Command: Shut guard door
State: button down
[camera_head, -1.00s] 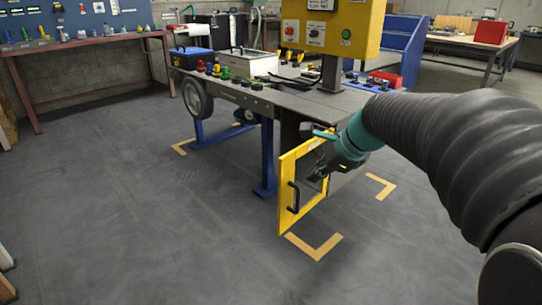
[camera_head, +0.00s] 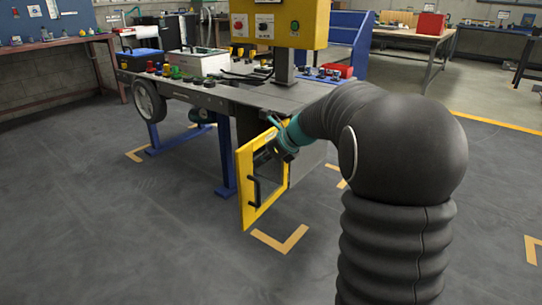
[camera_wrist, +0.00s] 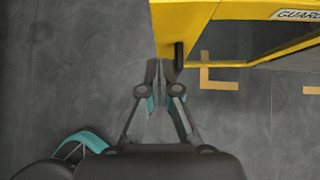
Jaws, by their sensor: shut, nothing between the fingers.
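The guard door (camera_head: 243,190) is a yellow frame with a clear window and a dark vertical handle (camera_head: 254,192). It stands swung out below the machine's bench top in the head view. In the wrist view its yellow edge (camera_wrist: 182,28) and a "GUARD" label show at the top. My gripper (camera_head: 262,156) is at the upper part of the door, partly hard to make out against the window. In the wrist view my gripper (camera_wrist: 160,66) is shut and empty, its tips beside the door's edge and a short black part (camera_wrist: 178,56). Contact cannot be told.
The bench top (camera_head: 215,97) carries several coloured knobs, with a yellow control box (camera_head: 280,25) above. A blue leg (camera_head: 225,165) stands left of the door. Orange floor marks (camera_head: 280,242) lie in front. The floor at left is clear.

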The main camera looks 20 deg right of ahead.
aim_at(241, 162)
jog(key=w+a, duration=0.1)
jog(key=w+a+f, duration=0.1)
jog(key=w+a, duration=0.1)
jog(key=shift+w, duration=0.15)
jog(key=shift+w+a, duration=0.15)
jog(key=shift+w, duration=0.1)
jog(key=shift+r, duration=0.1)
